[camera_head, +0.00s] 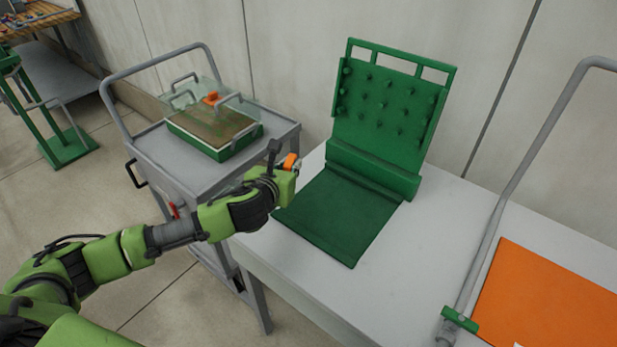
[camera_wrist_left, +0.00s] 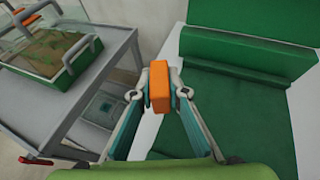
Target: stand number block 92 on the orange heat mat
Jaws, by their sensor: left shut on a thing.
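The orange heat mat (camera_head: 548,301) lies flat on the white table at the lower right in the head view, partly cut off by the picture edge. My left gripper (camera_head: 288,167) is above the table's left edge, beside the green mat and far from the orange mat. In the left wrist view my left gripper (camera_wrist_left: 159,92) is shut on an orange block (camera_wrist_left: 160,82), held between its fingertips. The block also shows as a small orange patch in the head view (camera_head: 290,160). No number is readable on it. My right gripper is not in view.
A green pegged stand (camera_head: 388,105) with a dark green mat (camera_head: 338,215) stands on the white table (camera_head: 415,262). A grey tube frame (camera_head: 505,190) rises beside the orange mat. A grey cart (camera_head: 165,150) holds a lidded green tray (camera_head: 240,143). Bare tabletop lies between the mats.

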